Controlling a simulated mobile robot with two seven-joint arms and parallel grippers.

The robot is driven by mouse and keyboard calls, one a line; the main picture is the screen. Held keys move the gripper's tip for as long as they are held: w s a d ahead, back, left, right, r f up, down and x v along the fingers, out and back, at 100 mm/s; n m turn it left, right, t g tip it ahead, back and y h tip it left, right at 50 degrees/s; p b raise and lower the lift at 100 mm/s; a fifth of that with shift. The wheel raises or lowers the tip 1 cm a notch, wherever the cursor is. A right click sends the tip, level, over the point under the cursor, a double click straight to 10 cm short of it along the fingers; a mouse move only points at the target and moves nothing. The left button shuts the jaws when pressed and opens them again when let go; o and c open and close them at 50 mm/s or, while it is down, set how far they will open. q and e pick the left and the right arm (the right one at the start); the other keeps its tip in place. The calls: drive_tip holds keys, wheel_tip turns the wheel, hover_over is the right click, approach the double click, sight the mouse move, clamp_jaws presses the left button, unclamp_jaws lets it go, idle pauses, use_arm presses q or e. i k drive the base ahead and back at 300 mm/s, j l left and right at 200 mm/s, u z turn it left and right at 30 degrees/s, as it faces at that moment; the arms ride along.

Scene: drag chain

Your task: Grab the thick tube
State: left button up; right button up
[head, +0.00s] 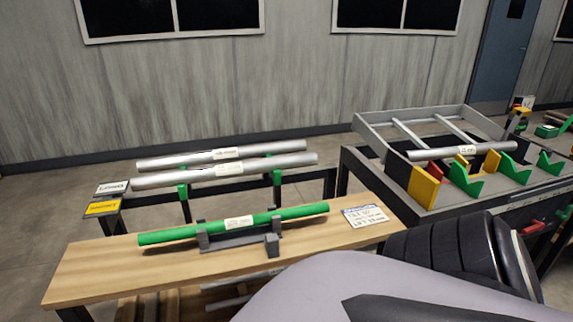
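A green tube (190,234) with a white label lies level in a grey cradle (245,236) on the wooden table. Behind it, two silver tubes lie side by side on a dark rack with green supports. The nearer silver tube (275,162) looks slightly thicker than the farther silver tube (180,160). Another grey tube (440,154) rests on the machine at the right. The labels are too small to read. Parts of my own arm fill the lower right and hide some of the table. Neither gripper shows.
The wooden table (110,270) has bare top around the cradle and a white card (363,216) at its right. White and yellow signs (103,208) stand at the rack's left end. The machine frame (385,135) has yellow blocks and green V-shaped holders (508,168). Grey tubes lie under the table.

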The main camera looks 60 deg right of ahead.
sight(172, 178)
drive_tip(key=z, duration=1.35)
